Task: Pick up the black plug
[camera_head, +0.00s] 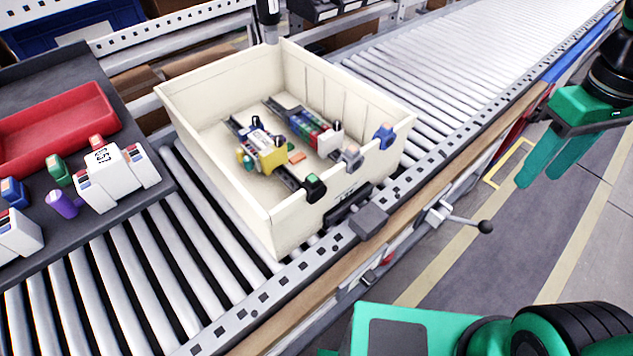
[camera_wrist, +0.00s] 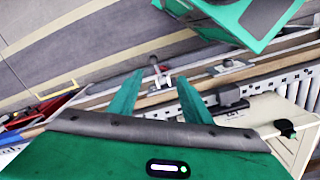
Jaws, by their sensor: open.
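A black plug (camera_head: 313,187) with a green top sits on the front rim of the cream bin (camera_head: 232,200), left of a grey plug (camera_head: 351,156) and a blue plug (camera_head: 384,135). In the wrist view a black piece, which looks like the black plug (camera_wrist: 285,128), shows on the bin's rim at the right edge. My gripper (camera_head: 538,181) has green fingers and is open and empty. It hangs over the floor side of the conveyor, well to the right of the bin. In the wrist view its fingers (camera_wrist: 160,79) are spread apart.
Rails with coloured modules (camera_head: 270,153) lie inside the bin. The bin stands on the roller conveyor (camera_head: 440,62). A lever handle (camera_head: 484,226) juts from the conveyor's side. A dark shelf at left holds a red tray (camera_head: 55,125) and white devices (camera_head: 103,180).

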